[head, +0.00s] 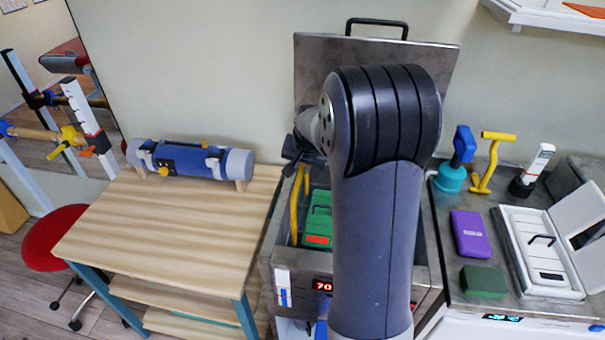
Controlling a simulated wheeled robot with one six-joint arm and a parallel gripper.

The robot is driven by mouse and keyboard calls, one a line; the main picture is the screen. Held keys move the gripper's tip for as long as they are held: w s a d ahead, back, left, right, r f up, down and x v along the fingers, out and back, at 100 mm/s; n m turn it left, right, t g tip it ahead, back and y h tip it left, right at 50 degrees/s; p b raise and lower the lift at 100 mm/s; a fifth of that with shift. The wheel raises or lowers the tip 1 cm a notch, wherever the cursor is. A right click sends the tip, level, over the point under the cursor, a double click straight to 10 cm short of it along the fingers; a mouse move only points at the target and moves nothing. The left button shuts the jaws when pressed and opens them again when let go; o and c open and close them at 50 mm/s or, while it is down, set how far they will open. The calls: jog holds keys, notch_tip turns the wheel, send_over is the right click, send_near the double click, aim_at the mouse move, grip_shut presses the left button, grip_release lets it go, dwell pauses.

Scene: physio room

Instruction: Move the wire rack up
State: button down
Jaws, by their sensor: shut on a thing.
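The wire rack (295,205) shows as yellow bars at the left inside the open steel tank (268,262). The rest of the rack is hidden behind my arm. Green packs (319,212), one with a red-orange patch, sit beside the bars in the tank. My gripper (291,152) shows only as a dark part at the tank's back left, just above the yellow bars. It is shut on the rack, but its fingertips and the contact are mostly hidden.
The tank's steel lid (312,65) stands open against the wall. A wooden table (165,225) with a blue roll (200,162) stands left. The right counter (520,295) holds a purple box (470,233), a green block (484,281) and an open white case (540,255).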

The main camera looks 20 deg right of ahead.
notch_tip(320, 180, up, 4)
jog(key=shift+r+p, duration=0.2)
jog(key=shift+p, duration=0.5)
jog(key=shift+w+r, duration=0.1)
jog(key=c, duration=1.6)
grip_release()
jog(key=shift+r, duration=0.1)
jog(key=shift+o, duration=1)
jog(key=b+v, duration=0.1)
jog(key=v, duration=0.9)
jog(key=shift+s+r, duration=0.25)
